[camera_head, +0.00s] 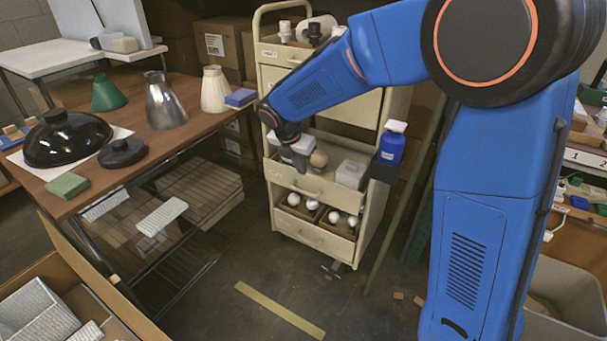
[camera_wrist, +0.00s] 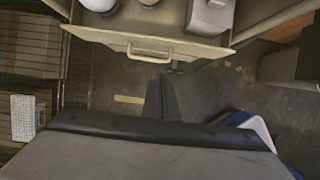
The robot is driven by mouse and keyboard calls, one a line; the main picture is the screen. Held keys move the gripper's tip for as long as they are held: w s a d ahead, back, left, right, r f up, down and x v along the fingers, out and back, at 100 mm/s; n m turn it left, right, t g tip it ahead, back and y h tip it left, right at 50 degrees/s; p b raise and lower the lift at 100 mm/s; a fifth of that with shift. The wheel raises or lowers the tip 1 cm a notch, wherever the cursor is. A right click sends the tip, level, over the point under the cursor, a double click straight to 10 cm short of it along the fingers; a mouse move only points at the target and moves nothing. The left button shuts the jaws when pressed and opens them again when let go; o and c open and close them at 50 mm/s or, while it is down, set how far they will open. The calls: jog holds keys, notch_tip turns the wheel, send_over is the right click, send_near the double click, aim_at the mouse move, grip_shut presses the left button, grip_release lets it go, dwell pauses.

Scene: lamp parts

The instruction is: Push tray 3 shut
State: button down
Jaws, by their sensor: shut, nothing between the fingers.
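The cream cart (camera_head: 357,108) has two trays pulled out. The upper open tray (camera_head: 322,191) holds a round tan item and white boxes; its front and handle also show in the wrist view (camera_wrist: 190,51). The lower open tray (camera_head: 312,234) holds several white bulbs. I cannot read the tray numbers, so I cannot tell for sure which is tray 3. My gripper (camera_head: 300,167) is shut and empty by the upper open tray's front. In the wrist view its dark fingers (camera_wrist: 162,80) point toward that front, just below the handle in the picture. Contact cannot be told.
A blue bottle (camera_head: 392,143) stands at the cart's right side. The wooden table (camera_head: 190,128) with lamp shades is on the left, above a wire rack. A yellow floor strip (camera_head: 280,310) lies on open floor before the cart. An open carton (camera_head: 110,300) is at the lower left.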

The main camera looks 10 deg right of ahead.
jog(key=t+h, duration=0.8)
jog(key=t, duration=0.3)
send_near(307, 174)
jog(key=x, duration=0.6)
jog(key=shift+w+d+f, duration=0.1)
jog(key=shift+w+d, duration=0.05)
jog(key=shift+d, duration=0.1)
dwell(0.3)
jog(key=w+d, duration=0.2)
jog(key=w, duration=0.1)
jog(key=shift+d+h, duration=0.15)
jog(key=shift+h, duration=0.15)
jog(key=shift+w, duration=0.2)
